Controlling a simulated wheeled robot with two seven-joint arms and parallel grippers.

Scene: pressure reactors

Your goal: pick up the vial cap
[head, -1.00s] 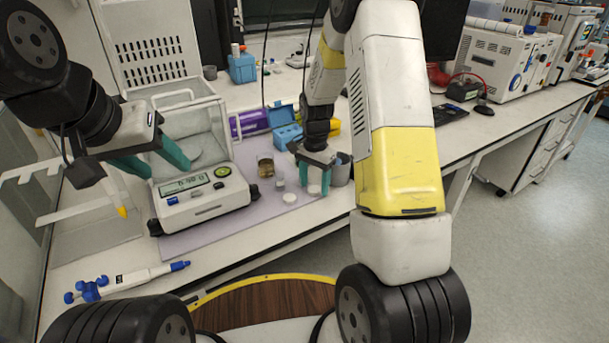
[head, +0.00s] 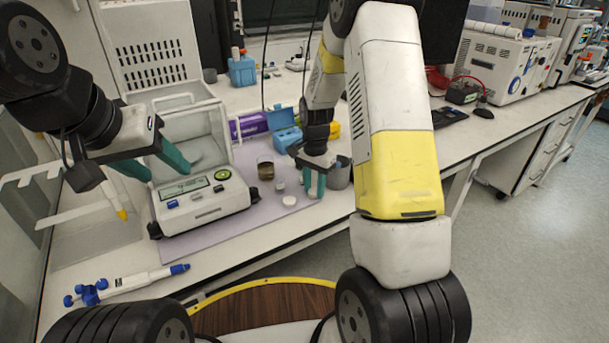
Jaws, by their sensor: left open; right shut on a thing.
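My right gripper (head: 314,193) is low over the lilac mat, shut on a small white piece between its teal fingertips, which looks like the vial cap (head: 314,191). The fingers hide most of it, and I cannot tell whether it touches the mat. My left gripper (head: 167,172) is open and empty, in front of the balance at the left. A flat white disc (head: 289,200) lies on the mat just left of my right gripper. A small pale vial (head: 280,184) stands behind that disc.
A jar with brown contents (head: 265,169) stands behind the vial. A grey cup (head: 338,176) is close to the right of my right gripper. The balance (head: 202,203) stands to the left. A pipette (head: 128,282) lies near the front edge. Blue boxes (head: 285,130) stand behind.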

